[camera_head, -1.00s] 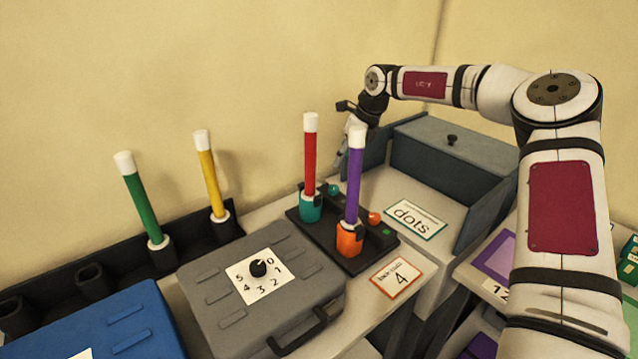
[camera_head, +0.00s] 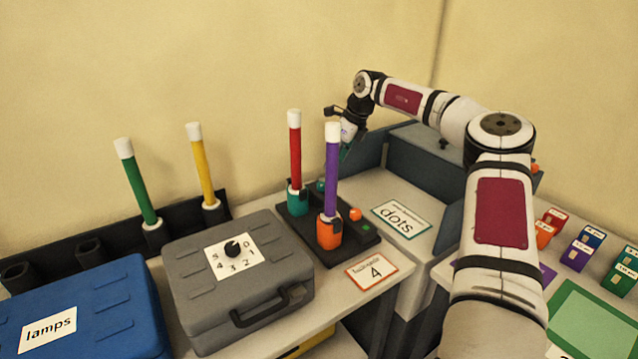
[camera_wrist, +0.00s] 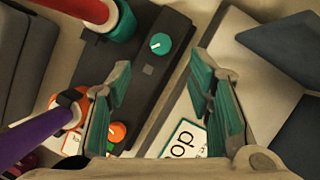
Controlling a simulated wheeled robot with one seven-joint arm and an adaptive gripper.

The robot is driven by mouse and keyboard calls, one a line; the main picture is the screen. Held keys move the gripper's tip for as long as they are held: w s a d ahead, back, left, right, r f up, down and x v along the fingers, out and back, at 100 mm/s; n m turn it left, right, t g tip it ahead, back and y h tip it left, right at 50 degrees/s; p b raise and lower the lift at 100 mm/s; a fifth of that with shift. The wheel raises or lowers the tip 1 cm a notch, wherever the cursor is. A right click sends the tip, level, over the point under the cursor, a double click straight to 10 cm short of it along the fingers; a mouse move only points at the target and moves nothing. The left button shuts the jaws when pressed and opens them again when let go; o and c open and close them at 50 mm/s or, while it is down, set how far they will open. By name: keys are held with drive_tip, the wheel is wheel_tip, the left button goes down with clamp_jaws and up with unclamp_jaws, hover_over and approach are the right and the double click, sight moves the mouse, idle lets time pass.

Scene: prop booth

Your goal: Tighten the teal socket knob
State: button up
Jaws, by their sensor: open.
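The teal knob (camera_head: 321,185) sits on the black base (camera_head: 372,238), beside the teal socket (camera_head: 297,200) that holds a red wand (camera_head: 295,150). In the wrist view the knob (camera_wrist: 160,43) is round with a pale pointer line, just beyond and between my fingertips. My gripper (camera_head: 346,153) is above the back of the base, pointing down. Its teal-padded fingers (camera_wrist: 165,85) are spread, with nothing between them. An orange socket (camera_head: 328,234) holds a purple wand (camera_head: 332,170), with an orange knob (camera_head: 355,213) beside it.
A grey case with a dial (camera_head: 232,248) stands left of the base, and a blue "lamps" case (camera_head: 100,300) further left. Green (camera_head: 138,185) and yellow (camera_head: 202,165) wands stand in a black rack. A "dots" card (camera_head: 402,222) lies to the right, near a dark bin wall (camera_head: 410,185).

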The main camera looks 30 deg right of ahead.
sight(322, 184)
drive_tip(key=x, duration=1)
drive_tip(key=shift+f, duration=0.3)
drive_tip(key=shift+c, duration=0.4)
clamp_jaws()
